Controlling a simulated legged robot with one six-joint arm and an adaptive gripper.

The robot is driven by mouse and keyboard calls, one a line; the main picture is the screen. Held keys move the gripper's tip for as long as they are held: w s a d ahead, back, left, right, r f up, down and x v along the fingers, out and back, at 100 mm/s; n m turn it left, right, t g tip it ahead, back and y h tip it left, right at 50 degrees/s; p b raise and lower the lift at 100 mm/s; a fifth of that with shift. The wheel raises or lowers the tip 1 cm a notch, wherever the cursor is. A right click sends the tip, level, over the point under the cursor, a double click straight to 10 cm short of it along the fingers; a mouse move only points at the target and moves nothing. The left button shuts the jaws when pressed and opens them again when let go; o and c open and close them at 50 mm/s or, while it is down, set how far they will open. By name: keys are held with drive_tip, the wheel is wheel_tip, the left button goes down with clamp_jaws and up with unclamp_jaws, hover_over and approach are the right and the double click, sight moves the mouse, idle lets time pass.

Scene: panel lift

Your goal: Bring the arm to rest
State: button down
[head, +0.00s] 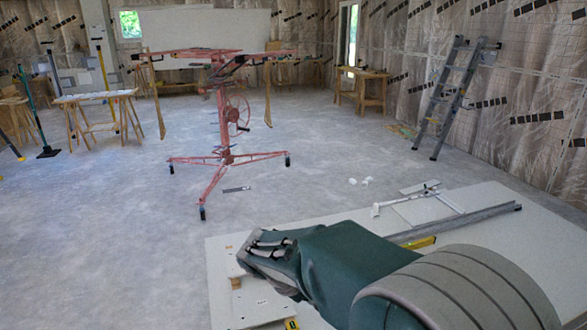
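My gripper (246,250) shows in the lower middle of the head view at the end of my arm, pointing left. It is over or beside the left part of a large white panel lying low in front of me (490,215). Its fingers are seen from behind and the side, so I cannot tell whether they are open or shut. I see nothing held in it. My arm comes in from the lower right and hides part of the panel.
A red wheeled panel lift (226,130) stands on the open grey floor. A stepladder (447,100) leans by the right wall. Sawhorse tables (97,98) stand back left. A metal rail (455,225) and a yellow level (420,242) lie on the panel.

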drive_tip(key=s+d+r+m+t+y, duration=0.1)
drive_tip(key=s+d+r+m+y, duration=0.2)
drive_tip(key=s, duration=0.6)
drive_tip(key=s+d+r+m+t+y, duration=0.2)
drive_tip(key=s+d+r+m, duration=0.3)
drive_tip(key=s, duration=0.5)
drive_tip(key=shift+s+d+r+y, duration=0.25)
drive_tip(key=shift+d+r+y, duration=0.45)
drive_tip(key=shift+d, duration=0.65)
